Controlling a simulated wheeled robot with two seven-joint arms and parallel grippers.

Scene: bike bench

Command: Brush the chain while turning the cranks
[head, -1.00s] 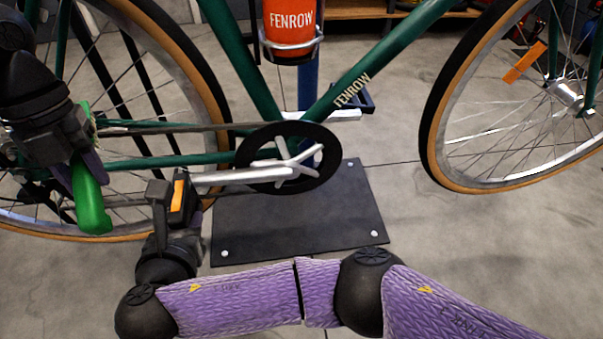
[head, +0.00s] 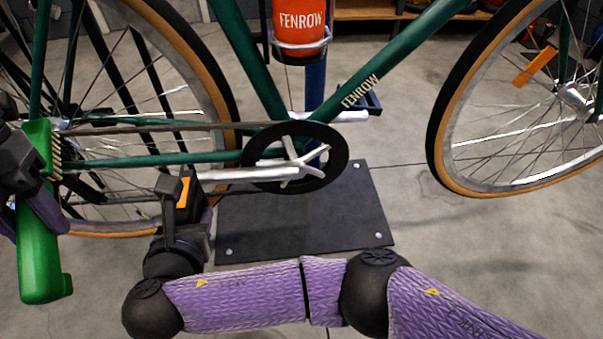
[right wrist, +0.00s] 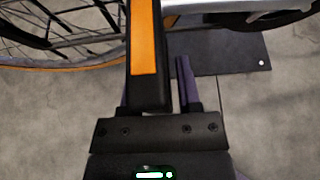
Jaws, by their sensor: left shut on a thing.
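My left gripper (head: 32,180) is shut on a green brush (head: 40,265) at the left edge of the head view. The brush stands roughly upright, its pale bristles (head: 56,155) facing right beside the rear of the chain (head: 160,127). I cannot tell whether they touch it. The chain runs to the black chainring (head: 333,160). The silver crank (head: 245,174) points left to a black pedal with an orange reflector (head: 183,193). My right gripper (head: 180,228) is at this pedal. In the right wrist view the pedal (right wrist: 145,50) lies by the fingers, with a gap to the right finger (right wrist: 187,85).
The green bike frame (head: 245,60) is held above a dark floor plate (head: 300,225). The rear wheel (head: 215,75) and front wheel (head: 440,150) flank it. An orange-red bottle (head: 300,25) sits on the frame. My right forearm crosses the foreground; grey floor is clear at right.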

